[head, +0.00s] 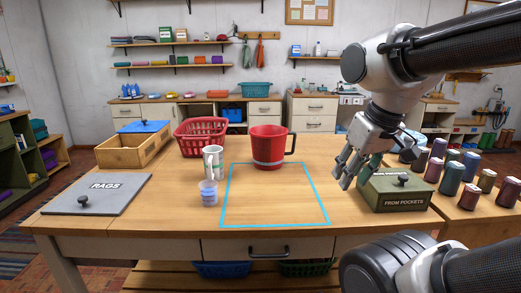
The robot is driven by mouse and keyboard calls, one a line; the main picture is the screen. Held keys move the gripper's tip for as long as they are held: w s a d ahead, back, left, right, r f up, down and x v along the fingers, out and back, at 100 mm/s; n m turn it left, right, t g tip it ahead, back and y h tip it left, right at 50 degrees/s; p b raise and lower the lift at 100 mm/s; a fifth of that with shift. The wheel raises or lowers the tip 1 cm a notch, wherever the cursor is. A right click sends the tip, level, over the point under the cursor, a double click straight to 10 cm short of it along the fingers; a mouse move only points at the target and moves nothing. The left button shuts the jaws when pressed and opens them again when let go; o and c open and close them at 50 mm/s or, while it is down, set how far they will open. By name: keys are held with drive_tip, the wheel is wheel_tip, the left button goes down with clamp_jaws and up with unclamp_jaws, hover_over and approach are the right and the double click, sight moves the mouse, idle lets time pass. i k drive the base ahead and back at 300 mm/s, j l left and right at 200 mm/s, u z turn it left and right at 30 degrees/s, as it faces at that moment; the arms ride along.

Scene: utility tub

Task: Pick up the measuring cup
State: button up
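The measuring cup appears to be the small clear cup with blue bands (208,193), upright on the wooden table (140,230), just left of a cyan outlined rectangle. A white mug (212,160) stands right behind it. A larger red jug with a handle (267,148) stands to the right, at the rectangle's back edge. My gripper (350,176) hangs at the right, well apart from the cup, beside a green box. Its fingers look spread, with nothing seen between them.
The green box labelled "FROM POCKETS" (394,201) stands at the right, with several dark bottles (450,179) beyond. A red basket (198,137) and a wooden box (122,152) stand behind. A grey "RAGS" lid (95,200) lies left. The outlined area (275,200) is mostly clear.

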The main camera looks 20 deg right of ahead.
sight(209, 193)
drive_tip(key=i+j+z, duration=0.4)
drive_tip(key=j, duration=0.3)
drive_tip(key=i+j+z, duration=0.2)
drive_tip(key=j, duration=0.25)
drive_tip(key=i+l, duration=0.05)
